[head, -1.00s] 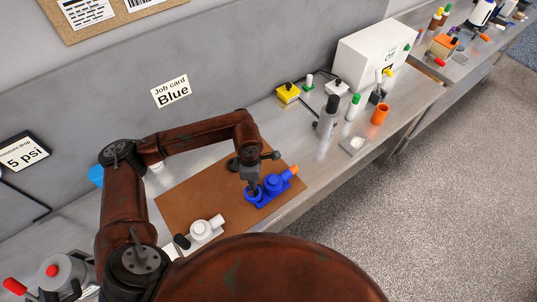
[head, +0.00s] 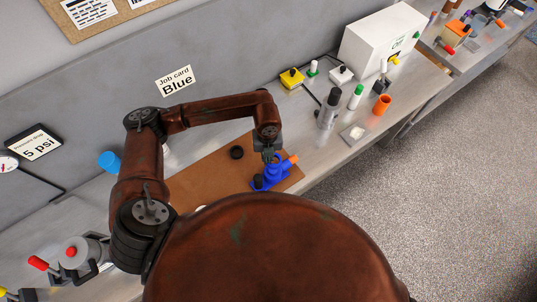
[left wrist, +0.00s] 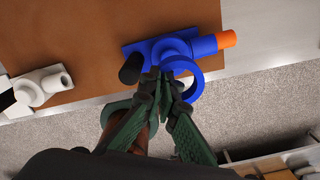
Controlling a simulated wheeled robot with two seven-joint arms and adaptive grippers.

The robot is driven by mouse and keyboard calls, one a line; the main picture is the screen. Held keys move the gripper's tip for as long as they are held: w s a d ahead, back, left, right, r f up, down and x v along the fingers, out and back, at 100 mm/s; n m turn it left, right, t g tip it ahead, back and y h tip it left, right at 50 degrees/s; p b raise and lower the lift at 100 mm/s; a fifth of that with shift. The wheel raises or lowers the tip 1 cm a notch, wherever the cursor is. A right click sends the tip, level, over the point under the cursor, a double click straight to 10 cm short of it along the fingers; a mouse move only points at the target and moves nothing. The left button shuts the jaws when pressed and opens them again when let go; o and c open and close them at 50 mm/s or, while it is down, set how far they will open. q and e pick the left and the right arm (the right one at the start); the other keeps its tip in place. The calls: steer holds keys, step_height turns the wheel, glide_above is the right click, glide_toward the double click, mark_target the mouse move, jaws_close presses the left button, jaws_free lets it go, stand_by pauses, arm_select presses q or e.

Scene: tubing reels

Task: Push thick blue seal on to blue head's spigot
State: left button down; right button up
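The blue head (head: 264,185) lies near the front edge of the brown mat, with an orange end (head: 290,160) at its right. Its dark spigot (head: 258,181) is at its left end and also shows in the left wrist view (left wrist: 130,68). My left gripper (head: 268,154) is over the head. In the left wrist view, its fingertips (left wrist: 164,78) are close together on one side of a blue ring, the thick seal (left wrist: 195,88). The seal is to the right of the spigot and not around it. The fingers hide part of the seal. My right gripper is not in view.
A black ring (head: 237,152) lies on the brown mat (head: 205,172). A white head (left wrist: 42,87) lies to the left.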

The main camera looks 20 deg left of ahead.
arm_select(q)
step_height(320, 180, down, 6)
steer(key=b, duration=0.5)
steer(key=shift+a+b, duration=0.15)
steer(key=shift+b, duration=0.15)
steer(key=shift+r, duration=0.25)
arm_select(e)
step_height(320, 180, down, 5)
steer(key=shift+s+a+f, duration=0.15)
arm_select(q)
steer(key=shift+f, duration=0.2)
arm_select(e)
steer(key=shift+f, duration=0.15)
arm_select(q)
steer(key=shift+f+b, duration=0.55)
steer(key=shift+f, duration=0.1)
steer(key=shift+f+b, duration=0.4)
steer(key=shift+f, duration=0.05)
steer(key=shift+s, duration=0.1)
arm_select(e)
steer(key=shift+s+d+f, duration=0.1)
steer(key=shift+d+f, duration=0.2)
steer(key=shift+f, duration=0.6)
